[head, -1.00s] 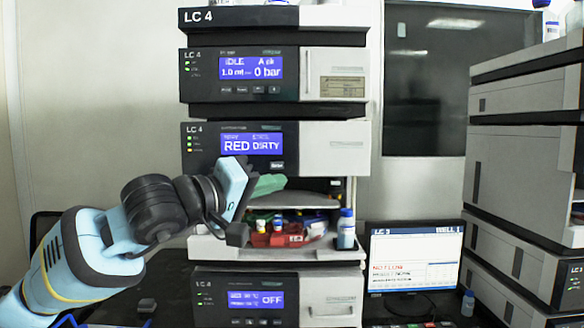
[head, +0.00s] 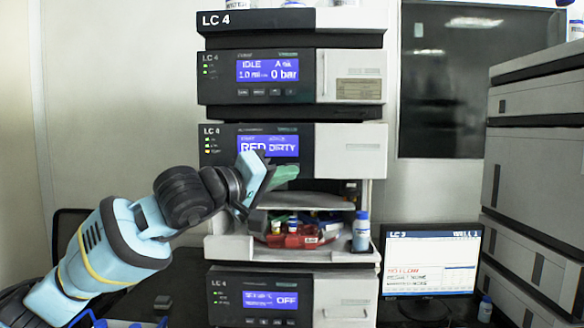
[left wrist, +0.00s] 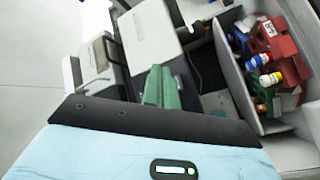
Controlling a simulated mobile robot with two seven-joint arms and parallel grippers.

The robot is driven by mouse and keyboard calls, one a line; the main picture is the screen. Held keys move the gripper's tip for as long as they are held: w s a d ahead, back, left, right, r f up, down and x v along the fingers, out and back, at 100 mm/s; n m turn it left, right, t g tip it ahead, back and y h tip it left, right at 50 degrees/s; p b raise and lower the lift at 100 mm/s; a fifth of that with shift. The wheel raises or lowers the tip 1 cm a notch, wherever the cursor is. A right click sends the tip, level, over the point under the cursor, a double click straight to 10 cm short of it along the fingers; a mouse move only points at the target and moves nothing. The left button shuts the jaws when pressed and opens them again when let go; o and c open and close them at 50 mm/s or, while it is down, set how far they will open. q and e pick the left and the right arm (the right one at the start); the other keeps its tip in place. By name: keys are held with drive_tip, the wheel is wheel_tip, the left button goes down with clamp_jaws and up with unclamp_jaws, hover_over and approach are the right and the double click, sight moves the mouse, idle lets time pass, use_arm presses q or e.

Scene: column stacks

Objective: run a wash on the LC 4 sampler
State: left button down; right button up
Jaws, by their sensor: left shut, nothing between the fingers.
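The LC 4 sampler (head: 348,150) is the third module down in the middle stack. Its blue display (head: 265,146) reads RED and DIRTY, partly covered by my gripper. My left gripper (head: 287,173) has its green fingers shut and empty at the lower edge of the sampler's front panel, just below the display's right end. The fingers cover the panel part there; I cannot tell whether they touch it. They also show in the left wrist view (left wrist: 161,88). Below, the sampler's open bay holds a red rack (head: 300,238) with several vials. My right gripper is not in view.
The pump module (head: 348,75) above reads IDLE and 0 bar. The module below (head: 345,300) reads OFF. A blue-capped bottle (head: 361,232) stands at the bay's right edge. A monitor (head: 430,262) and another stack (head: 525,170) stand to the right.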

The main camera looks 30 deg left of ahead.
use_arm(q)
drive_tip(key=shift+w+a, duration=0.4)
drive_tip(key=shift+w, duration=0.3)
drive_tip(key=shift+w+a, duration=0.45)
drive_tip(key=shift+w, duration=0.25)
drive_tip(key=shift+w+a, duration=0.4)
drive_tip(key=shift+w, duration=0.3)
drive_tip(key=shift+w+a, duration=0.1)
idle(0.5)
drive_tip(key=shift+w+a, duration=0.15)
drive_tip(key=shift+w, duration=0.1)
drive_tip(key=shift+w, duration=0.1)
idle(0.5)
